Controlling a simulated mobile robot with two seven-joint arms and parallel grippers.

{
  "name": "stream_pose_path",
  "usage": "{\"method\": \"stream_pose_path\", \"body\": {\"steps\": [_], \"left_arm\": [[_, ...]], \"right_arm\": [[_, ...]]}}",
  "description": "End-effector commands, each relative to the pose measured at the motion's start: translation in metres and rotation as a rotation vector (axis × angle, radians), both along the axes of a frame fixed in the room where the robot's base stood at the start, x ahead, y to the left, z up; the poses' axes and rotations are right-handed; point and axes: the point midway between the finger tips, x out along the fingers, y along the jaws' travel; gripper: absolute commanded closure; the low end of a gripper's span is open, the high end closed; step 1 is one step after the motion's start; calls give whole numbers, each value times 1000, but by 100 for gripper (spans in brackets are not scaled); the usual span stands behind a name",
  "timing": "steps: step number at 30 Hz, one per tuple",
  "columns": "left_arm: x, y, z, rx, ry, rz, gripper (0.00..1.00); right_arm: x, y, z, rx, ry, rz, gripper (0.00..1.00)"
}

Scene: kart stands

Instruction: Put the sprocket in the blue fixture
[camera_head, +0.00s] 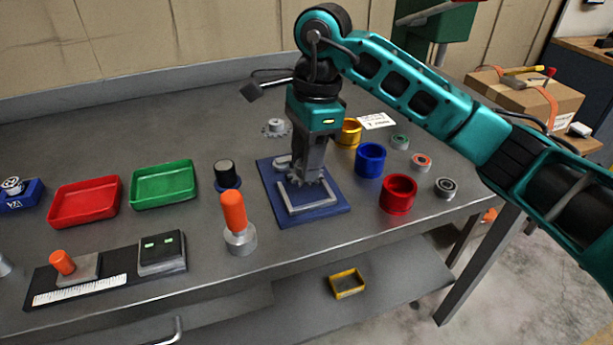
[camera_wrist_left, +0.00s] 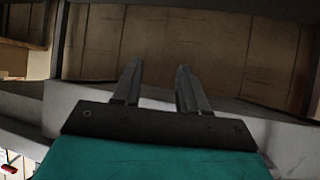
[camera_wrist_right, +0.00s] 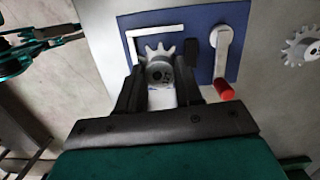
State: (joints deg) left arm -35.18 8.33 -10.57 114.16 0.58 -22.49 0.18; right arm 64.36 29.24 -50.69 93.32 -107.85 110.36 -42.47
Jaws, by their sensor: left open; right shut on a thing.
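The grey toothed sprocket (camera_wrist_right: 158,52) is between the fingers of my right gripper (camera_wrist_right: 159,76), which is shut on it. In the head view my right gripper (camera_head: 306,172) points down over the blue fixture (camera_head: 334,207), and the sprocket's teeth (camera_head: 325,180) show under its fingertips. The fixture is a flat blue plate with a pale L-shaped bracket (camera_head: 310,206) and a red-tipped lever (camera_wrist_right: 222,60). The sprocket is inside the bracket's corner area; I cannot tell whether it touches the plate. My left gripper (camera_wrist_left: 158,70) is open and empty, away from the table.
A second toothed wheel (camera_head: 275,128) lies behind the fixture. Blue (camera_head: 370,161) and red (camera_head: 398,195) cups stand to its right. An orange-handled tool (camera_head: 234,212) and a black cylinder (camera_head: 225,173) stand to its left. Red (camera_head: 84,203) and green (camera_head: 163,185) trays lie farther left.

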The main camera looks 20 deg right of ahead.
Motion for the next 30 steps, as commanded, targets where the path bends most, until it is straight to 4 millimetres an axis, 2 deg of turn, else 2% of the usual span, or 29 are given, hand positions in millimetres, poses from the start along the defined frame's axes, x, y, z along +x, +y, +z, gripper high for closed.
{"method": "stream_pose_path", "body": {"steps": [9,20,21,24,30], "left_arm": [[1,0,-1,-1,-2,-1,57],[2,-1,-4,-2,-3,-2,57],[2,-1,-3,-2,-1,-2,57],[2,-1,-3,-3,2,-3,57],[2,-2,-2,-3,1,-4,57]], "right_arm": [[-1,0,-40,1,1,0,100],[0,0,-45,0,0,1,100],[0,0,-46,-1,0,1,64],[0,0,-45,-1,1,1,54],[0,0,-45,0,1,1,54]]}}
